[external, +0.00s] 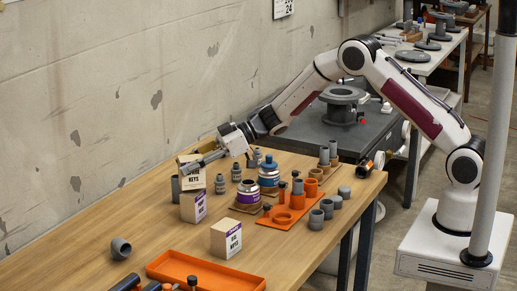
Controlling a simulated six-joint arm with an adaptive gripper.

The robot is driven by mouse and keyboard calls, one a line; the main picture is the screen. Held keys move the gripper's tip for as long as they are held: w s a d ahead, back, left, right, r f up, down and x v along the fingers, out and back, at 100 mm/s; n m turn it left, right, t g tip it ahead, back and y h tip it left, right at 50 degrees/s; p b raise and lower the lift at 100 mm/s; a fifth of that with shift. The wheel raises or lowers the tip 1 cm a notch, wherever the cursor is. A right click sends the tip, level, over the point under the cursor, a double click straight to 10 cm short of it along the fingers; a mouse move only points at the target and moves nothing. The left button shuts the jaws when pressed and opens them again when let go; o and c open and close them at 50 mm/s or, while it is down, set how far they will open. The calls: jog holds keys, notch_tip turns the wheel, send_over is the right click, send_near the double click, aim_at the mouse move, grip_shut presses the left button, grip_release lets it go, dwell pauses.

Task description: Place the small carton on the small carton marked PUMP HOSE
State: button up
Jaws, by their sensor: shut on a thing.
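My gripper (194,162) is at the left end of my outstretched arm. It is shut on a small cream carton (190,177) with dark lettering that looks like "KEYS". The held carton appears just above and slightly behind a second small carton (193,207) with a purple band. That carton's lettering is too small to read. I cannot tell whether the two cartons touch. A third small carton (226,239), also lettered like "KEYS", stands on the table nearer the camera.
A grey cylinder (175,190) stands close left of the purple-banded carton. Small grey bottles (220,184) and purple-labelled jars (248,191) stand to the right. An orange board (285,222) holds fittings. An orange tray (205,272) and a grey elbow (121,248) lie in front.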

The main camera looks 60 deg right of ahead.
jog(key=shift+f, duration=0.8)
jog(key=o, duration=1.1)
jog(key=shift+f, duration=0.1)
jog(key=shift+s+d+r, duration=0.25)
jog(key=shift+d+r, duration=0.1)
jog(key=v, duration=1.1)
jog(key=shift+s+f, duration=0.1)
